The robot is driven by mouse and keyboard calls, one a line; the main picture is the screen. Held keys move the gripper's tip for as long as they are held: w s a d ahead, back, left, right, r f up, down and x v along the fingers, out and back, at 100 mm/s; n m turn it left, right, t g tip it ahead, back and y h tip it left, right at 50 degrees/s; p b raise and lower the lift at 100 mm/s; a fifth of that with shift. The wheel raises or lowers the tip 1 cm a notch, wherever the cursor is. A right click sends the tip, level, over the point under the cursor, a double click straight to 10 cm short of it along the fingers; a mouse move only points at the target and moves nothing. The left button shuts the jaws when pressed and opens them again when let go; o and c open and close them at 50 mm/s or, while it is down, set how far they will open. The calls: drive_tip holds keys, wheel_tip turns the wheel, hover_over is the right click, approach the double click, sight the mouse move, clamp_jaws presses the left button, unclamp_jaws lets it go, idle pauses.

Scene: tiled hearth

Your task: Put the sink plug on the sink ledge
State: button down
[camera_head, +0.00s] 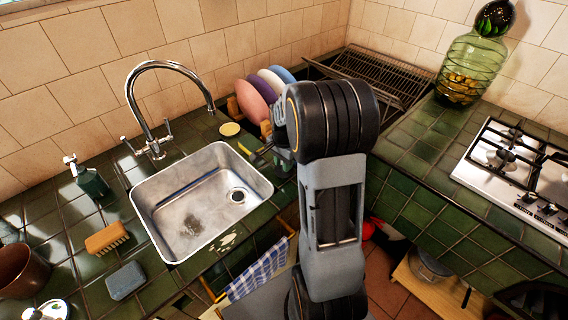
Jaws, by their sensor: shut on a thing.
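The green tiled sink ledge (185,143) runs behind the sink and carries the tall chrome tap (152,149).
A round yellow disc (230,129) lies on the ledge behind the sink. Plates (254,102) stand in a rack close to my gripper. A soap bottle (92,182), brush (107,238) and grey-blue sponge (126,281) are at left. A striped towel (258,272) hangs in front.

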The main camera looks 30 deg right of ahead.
drive_tip(key=shift+f, duration=0.25)
drive_tip(key=shift+f, duration=0.2)
drive_tip(key=c, duration=0.9)
unclamp_jaws()
wheel_tip(320, 180, up, 12)
drive_tip(key=shift+f+p, duration=0.25)
drive_tip(key=shift+p, duration=0.05)
drive_tip(key=shift+s+a+r, duration=0.1)
drive_tip(key=shift+a+r, duration=0.05)
drive_tip(key=shift+r, duration=0.15)
drive_tip(key=s+a+n+t, duration=0.1)
drive_tip(key=s+a+n, duration=0.5)
drive_tip(key=a+n, duration=0.1)
drive_tip(key=s+a+n+t, duration=0.2)
drive_tip(key=s+a+n, duration=0.5)
drive_tip(key=n, duration=0.1)
drive_tip(key=shift+s+a, duration=0.2)
